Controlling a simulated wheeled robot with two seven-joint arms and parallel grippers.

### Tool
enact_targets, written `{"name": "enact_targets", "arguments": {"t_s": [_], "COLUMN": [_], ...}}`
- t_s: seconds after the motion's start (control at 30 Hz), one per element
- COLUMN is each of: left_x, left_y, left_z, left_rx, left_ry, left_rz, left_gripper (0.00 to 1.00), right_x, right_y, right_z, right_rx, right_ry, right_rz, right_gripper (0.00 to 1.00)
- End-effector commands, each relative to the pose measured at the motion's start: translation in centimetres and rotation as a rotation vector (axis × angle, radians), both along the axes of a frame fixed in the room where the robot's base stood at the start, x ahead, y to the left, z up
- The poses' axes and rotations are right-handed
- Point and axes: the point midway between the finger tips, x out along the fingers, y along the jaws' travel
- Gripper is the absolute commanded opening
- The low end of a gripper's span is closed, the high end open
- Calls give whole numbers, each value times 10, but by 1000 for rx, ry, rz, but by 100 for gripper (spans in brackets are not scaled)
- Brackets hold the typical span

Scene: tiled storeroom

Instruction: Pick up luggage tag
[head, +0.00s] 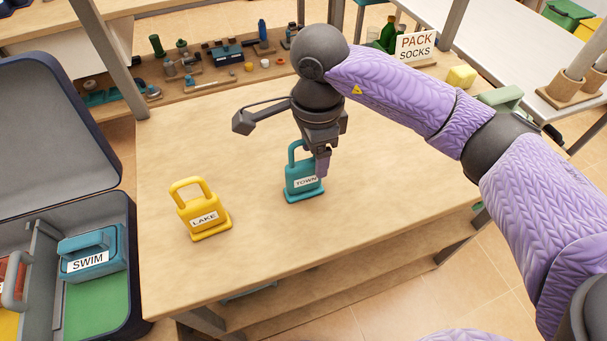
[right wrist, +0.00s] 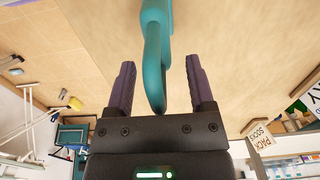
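A teal luggage tag (head: 304,192) labelled TOWN stands upright on the wooden table, its loop handle upward. A yellow tag (head: 203,218) labelled LAKE stands to its left. My right gripper (head: 315,160) is over the teal tag, pointing down. In the right wrist view the teal handle (right wrist: 154,60) lies between the two open fingers of my right gripper (right wrist: 158,75), with gaps showing on both sides. One finger partly covers the teal tag's right side in the head view. My left gripper is not in view.
An open suitcase (head: 52,235) at left holds a blue SWIM item (head: 92,252) and a partly visible red item. A PACK SOCKS sign (head: 415,46) and a yellow block (head: 461,77) stand at the back right. The table (head: 250,250) is clear around the tags.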

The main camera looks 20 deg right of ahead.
Motion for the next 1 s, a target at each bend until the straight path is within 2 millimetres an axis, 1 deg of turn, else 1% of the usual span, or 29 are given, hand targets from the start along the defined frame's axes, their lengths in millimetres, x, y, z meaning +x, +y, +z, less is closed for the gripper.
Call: {"name": "enact_targets", "arguments": {"t_s": [0.03, 0.3, 0.77, 0.87, 1.0], "left_x": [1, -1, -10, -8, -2], "left_y": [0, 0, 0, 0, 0], "left_z": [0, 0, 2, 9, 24], "left_rx": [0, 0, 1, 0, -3], "left_ry": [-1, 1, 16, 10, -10], "left_rz": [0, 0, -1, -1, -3], "left_gripper": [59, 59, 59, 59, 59], "right_x": [0, 0, 0, 0, 0], "right_y": [0, 0, 0, 0, 0], "right_z": [0, 0, 2, 19, 60], "right_rx": [0, 0, 0, -1, 0], "right_ry": [0, 0, 0, -4, -7], "right_rz": [0, 0, 0, 0, 1], "right_gripper": [57, 0, 0, 0, 0]}}
